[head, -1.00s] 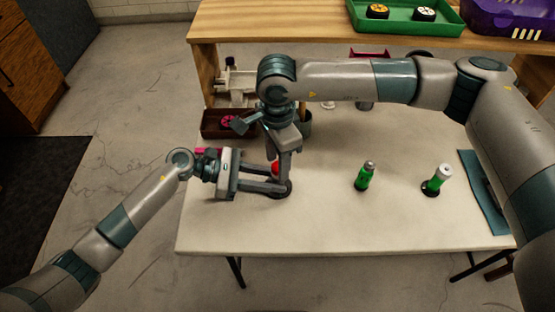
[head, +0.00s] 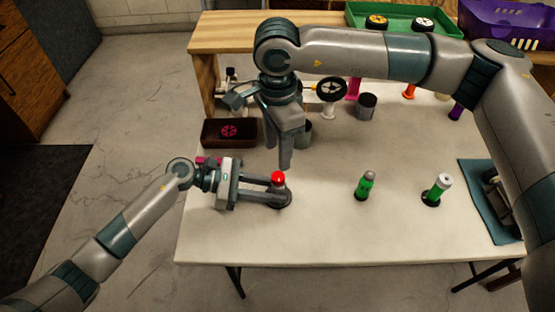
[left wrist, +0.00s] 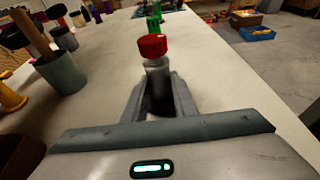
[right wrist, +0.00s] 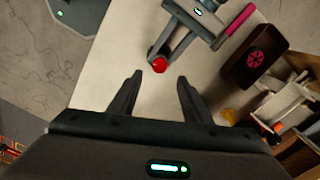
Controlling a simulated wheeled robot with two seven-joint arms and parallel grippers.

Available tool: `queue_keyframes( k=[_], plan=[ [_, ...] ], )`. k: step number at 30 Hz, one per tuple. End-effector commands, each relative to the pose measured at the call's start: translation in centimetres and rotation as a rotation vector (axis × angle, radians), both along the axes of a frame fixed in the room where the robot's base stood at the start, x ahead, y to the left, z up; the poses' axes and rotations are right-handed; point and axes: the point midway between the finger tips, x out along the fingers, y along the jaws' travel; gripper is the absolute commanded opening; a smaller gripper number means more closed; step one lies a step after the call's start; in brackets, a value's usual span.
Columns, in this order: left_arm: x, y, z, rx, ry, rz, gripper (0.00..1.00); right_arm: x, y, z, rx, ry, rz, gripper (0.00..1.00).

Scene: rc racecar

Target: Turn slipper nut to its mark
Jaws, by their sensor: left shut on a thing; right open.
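The red nut (head: 278,176) sits on top of an upright grey post (left wrist: 158,75) with a dark round base (head: 286,200). My left gripper (head: 276,194) is shut on the post below the nut, fingers level, near the left part of the table. My right gripper (head: 285,166) is open and empty, pointing down above and behind the nut. In the right wrist view the red nut (right wrist: 159,65) shows beyond and between the open fingertips, apart from them. I cannot make out a mark on the nut.
A dark box with a pink wheel (head: 229,132) and a grey cup (head: 304,132) stand behind. A blue mat (head: 480,185) lies at the right edge. The front middle is clear.

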Motion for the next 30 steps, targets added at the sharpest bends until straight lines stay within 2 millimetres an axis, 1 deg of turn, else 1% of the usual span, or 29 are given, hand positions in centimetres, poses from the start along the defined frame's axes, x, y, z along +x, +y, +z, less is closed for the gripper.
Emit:
queue_keyframes(
  k=[1, 3, 9, 22, 23, 24, 25, 30],
  plan=[
    [0.0, 0.0, 0.0, 0.000, 0.000, 0.000, 0.06, 0.0, 0.0, 0.9, 0.000, -0.002, 0.001, 0.44],
    [0.0, 0.0, 0.0, 0.000, 0.000, 0.000, 0.06, 0.0, 0.0, 1.8, 0.001, -0.002, 0.000, 0.44],
    [0.0, 0.0, 0.0, 0.000, 0.000, 0.000, 0.06, 0.0, 0.0, 3.4, -0.001, 0.000, 0.000, 0.44],
    [0.0, 0.0, 0.0, 0.000, 0.000, 0.000, 0.06, 0.0, 0.0, 3.6, 0.000, 0.000, 0.000, 0.44],
    [0.0, 0.0, 0.0, 0.000, 0.000, 0.000, 0.30, 0.0, 0.0, 3.6, 0.000, 0.000, 0.000, 0.44],
    [0.0, 0.0, 0.0, 0.000, 0.000, 0.000, 0.40, 0.0, 0.0, 3.6, 0.000, 0.000, 0.000, 0.44],
    [0.0, 0.0, 0.0, 0.000, 0.000, 0.000, 0.47, 0.0, 0.0, 3.6, 0.000, 0.000, 0.000, 0.44],
    [0.0, 0.0, 0.0, 0.000, 0.000, 0.000, 0.47, 0.0, 0.0, 3.6, 0.000, 0.000, 0.000, 0.44]
  ],
)
